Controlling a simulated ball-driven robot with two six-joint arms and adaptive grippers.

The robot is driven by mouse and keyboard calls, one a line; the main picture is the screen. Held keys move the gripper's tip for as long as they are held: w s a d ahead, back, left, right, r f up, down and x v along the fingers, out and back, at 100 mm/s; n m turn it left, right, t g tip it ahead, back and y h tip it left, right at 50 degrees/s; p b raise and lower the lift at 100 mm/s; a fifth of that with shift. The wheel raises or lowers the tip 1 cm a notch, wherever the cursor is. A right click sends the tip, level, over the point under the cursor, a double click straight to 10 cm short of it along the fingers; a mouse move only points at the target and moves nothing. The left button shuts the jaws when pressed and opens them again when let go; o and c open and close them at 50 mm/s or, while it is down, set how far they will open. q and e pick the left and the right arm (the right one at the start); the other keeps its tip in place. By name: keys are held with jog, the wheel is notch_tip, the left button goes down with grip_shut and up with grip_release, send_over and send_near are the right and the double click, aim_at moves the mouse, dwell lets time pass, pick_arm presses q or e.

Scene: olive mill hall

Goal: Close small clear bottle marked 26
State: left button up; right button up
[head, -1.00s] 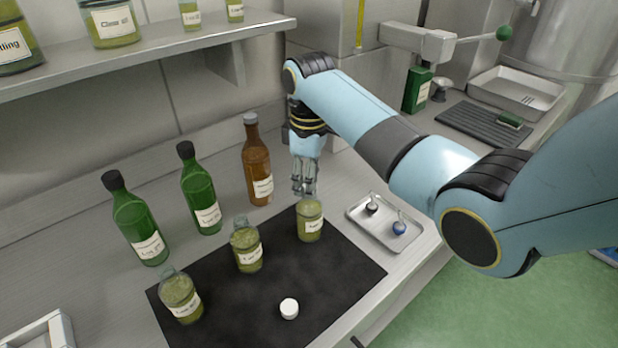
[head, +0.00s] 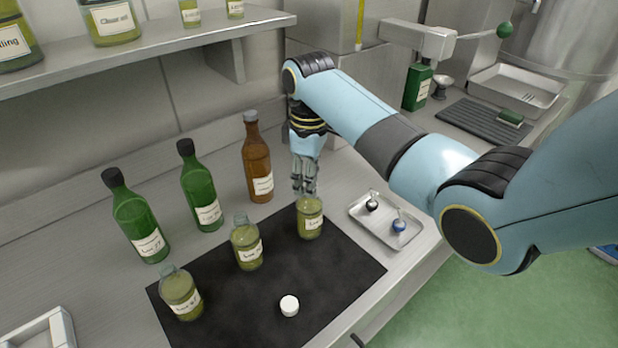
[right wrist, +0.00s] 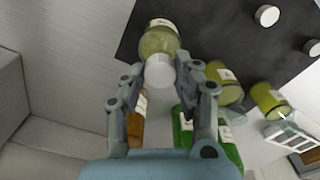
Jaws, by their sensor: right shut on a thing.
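Three small clear bottles with yellow-green contents and pale labels stand on the black mat (head: 345,268): a right one (head: 310,222), a middle one (head: 246,247) and a left one (head: 181,295). The label numbers are too small to read surely. My right gripper (head: 305,190) points down at the right bottle's mouth. In the right wrist view my right gripper (right wrist: 161,80) is shut on a white cap (right wrist: 160,71), in line with the right bottle's (right wrist: 158,40) mouth. I cannot tell whether the cap is seated. My left gripper is out of view.
A loose white cap (head: 289,305) lies on the mat. Two green bottles (head: 137,225) (head: 201,192) and a brown bottle (head: 257,165) stand behind the small bottles. A metal tray (head: 388,222) with small items lies to the right. A shelf (head: 210,32) hangs above.

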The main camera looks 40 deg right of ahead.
jog(key=o, duration=0.8)
jog(key=shift+c, duration=1.2)
